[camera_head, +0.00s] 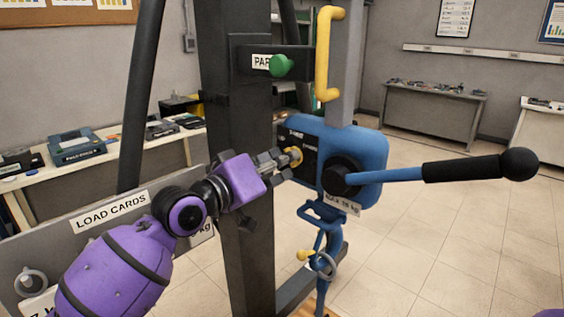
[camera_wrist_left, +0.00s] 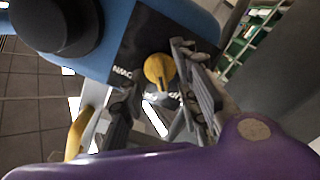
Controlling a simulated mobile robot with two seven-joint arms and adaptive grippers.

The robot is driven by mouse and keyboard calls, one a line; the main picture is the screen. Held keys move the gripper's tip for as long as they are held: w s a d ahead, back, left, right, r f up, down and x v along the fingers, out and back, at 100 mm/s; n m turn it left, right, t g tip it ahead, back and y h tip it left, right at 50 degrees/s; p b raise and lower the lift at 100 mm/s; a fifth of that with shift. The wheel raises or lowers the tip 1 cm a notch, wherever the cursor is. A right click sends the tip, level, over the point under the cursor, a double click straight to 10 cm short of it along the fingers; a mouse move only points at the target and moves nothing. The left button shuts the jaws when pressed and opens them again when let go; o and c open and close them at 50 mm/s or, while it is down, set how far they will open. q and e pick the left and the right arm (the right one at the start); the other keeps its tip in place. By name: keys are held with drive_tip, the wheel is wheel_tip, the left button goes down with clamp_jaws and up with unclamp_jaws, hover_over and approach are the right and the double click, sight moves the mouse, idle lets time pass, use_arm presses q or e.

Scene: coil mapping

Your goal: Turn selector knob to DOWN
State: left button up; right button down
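The selector knob (camera_head: 296,156) is small and yellow, on the dark side plate of a blue lever hoist (camera_head: 372,150). In the left wrist view the knob (camera_wrist_left: 159,71) is round with a raised pointer, on a black plate (camera_wrist_left: 143,45) with partly hidden white lettering; I cannot read its setting. My left gripper (camera_head: 284,166) is right at the knob. In the left wrist view its fingers (camera_wrist_left: 158,98) are spread, one on each side just below the knob; I cannot tell whether they touch it. My right gripper is not in view.
The hoist's long lever (camera_head: 430,171) sticks out to the right with a black grip. A dark steel post (camera_head: 237,80) stands behind my left arm. A load cards board (camera_head: 110,215) is lower left.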

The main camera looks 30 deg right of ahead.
use_arm(q)
clamp_jaws()
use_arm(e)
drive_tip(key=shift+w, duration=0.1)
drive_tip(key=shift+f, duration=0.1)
use_arm(q)
drive_tip(key=m+b, duration=0.1)
drive_tip(key=m, duration=1.4)
drive_tip(key=shift+m, duration=0.4)
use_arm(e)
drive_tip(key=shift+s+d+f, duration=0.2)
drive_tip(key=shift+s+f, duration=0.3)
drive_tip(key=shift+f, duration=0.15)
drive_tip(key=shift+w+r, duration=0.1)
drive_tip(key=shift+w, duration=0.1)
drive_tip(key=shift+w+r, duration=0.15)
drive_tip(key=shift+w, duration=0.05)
